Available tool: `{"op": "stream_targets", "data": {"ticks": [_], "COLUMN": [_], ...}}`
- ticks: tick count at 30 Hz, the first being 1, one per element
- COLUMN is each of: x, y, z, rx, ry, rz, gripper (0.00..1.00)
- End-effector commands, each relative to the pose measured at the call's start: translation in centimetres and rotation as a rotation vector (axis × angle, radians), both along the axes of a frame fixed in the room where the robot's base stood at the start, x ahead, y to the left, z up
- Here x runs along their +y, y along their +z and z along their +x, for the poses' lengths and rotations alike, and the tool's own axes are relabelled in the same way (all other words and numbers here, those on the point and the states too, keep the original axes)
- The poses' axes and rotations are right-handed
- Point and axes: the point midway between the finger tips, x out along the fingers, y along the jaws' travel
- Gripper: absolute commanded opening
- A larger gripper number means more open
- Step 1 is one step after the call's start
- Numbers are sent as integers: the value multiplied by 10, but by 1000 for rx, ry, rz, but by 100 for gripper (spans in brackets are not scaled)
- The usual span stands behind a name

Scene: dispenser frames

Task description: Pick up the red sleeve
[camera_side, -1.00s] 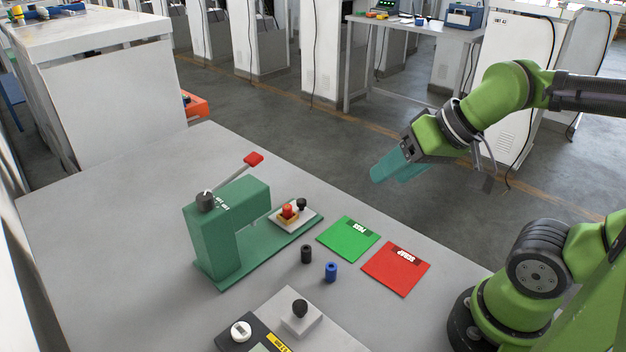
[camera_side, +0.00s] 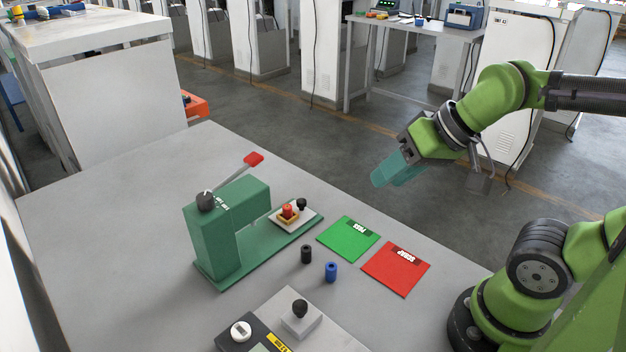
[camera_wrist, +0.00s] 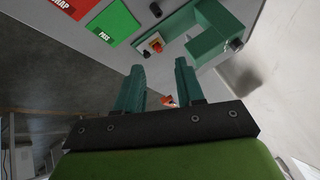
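The red sleeve (camera_side: 288,210) stands upright in a yellow holder on a white plate, on the base of a green press (camera_side: 228,236). It also shows small in the wrist view (camera_wrist: 156,46), beyond my fingertips. My gripper (camera_side: 384,180) is high in the air, right of and behind the sleeve in the side view, well apart from it. In the wrist view my gripper (camera_wrist: 159,68) has its two teal fingers apart, with nothing held between them.
The press has a lever with a red knob (camera_side: 254,159). A small black knob (camera_side: 301,203) is beside the sleeve. A black sleeve (camera_side: 306,254), a blue sleeve (camera_side: 331,271), a green PASS pad (camera_side: 348,239) and a red SCRAP pad (camera_side: 396,268) lie nearby. The table's left is clear.

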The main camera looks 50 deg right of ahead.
Motion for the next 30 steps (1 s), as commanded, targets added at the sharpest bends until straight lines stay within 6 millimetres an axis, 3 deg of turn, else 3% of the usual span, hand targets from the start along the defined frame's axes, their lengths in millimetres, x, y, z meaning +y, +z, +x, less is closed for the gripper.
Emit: {"op": "stream_targets", "data": {"ticks": [5, 15, 21, 25, 30], "x": [14, 27, 21, 13, 10], "y": [-16, -53, -60, -53, -82], "z": [24, 131, 180, 195, 204], "rx": [115, 261, 245, 211, 218], "ry": [77, 137, 109, 77, 71], "rz": [-4, -198, -313, -330, -327], "gripper": [38, 38, 38, 38, 38]}}
